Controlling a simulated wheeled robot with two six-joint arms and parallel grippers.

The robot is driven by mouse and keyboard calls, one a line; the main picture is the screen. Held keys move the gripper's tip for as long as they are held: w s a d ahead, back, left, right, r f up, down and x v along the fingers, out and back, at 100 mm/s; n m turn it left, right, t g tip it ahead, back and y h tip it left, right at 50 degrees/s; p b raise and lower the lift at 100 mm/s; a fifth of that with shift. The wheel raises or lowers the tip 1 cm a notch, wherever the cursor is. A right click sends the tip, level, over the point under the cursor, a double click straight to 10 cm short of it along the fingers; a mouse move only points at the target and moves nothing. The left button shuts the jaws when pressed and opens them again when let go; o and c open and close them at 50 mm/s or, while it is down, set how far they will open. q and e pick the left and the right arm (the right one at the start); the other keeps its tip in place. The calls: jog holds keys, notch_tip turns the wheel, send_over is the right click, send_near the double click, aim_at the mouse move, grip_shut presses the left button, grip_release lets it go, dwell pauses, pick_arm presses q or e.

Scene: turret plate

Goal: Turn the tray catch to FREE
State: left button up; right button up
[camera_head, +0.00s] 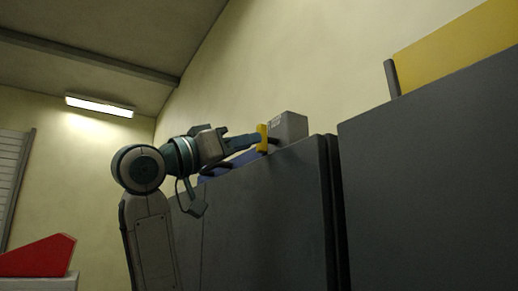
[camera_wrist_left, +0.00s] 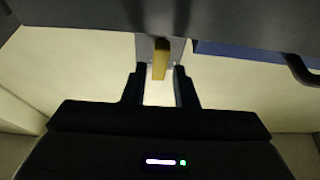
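The catch shows as a yellow lever (camera_head: 262,138) on the near face of a small grey box (camera_head: 288,128) on top of a dark grey cabinet. In the left wrist view the yellow lever (camera_wrist_left: 160,58) stands upright in that picture, against the grey box. My left gripper (camera_head: 256,139) is at the lever. Its two fingers (camera_wrist_left: 160,72) are apart, one on each side of the lever's end, with a visible gap on both sides. The FREE marking cannot be read. My right gripper is not in view.
A blue part (camera_head: 245,158), perhaps the tray, lies beside the box; it also shows in the left wrist view (camera_wrist_left: 235,49) with a dark curved handle (camera_wrist_left: 300,70). Tall dark cabinets (camera_head: 430,190) fill the right. A red block (camera_head: 40,257) stands low at left.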

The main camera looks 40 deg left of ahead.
pick_arm(q)
jog(key=b+v, duration=0.2)
jog(key=v, duration=0.4)
jog(key=shift+a, duration=0.1)
dwell(0.4)
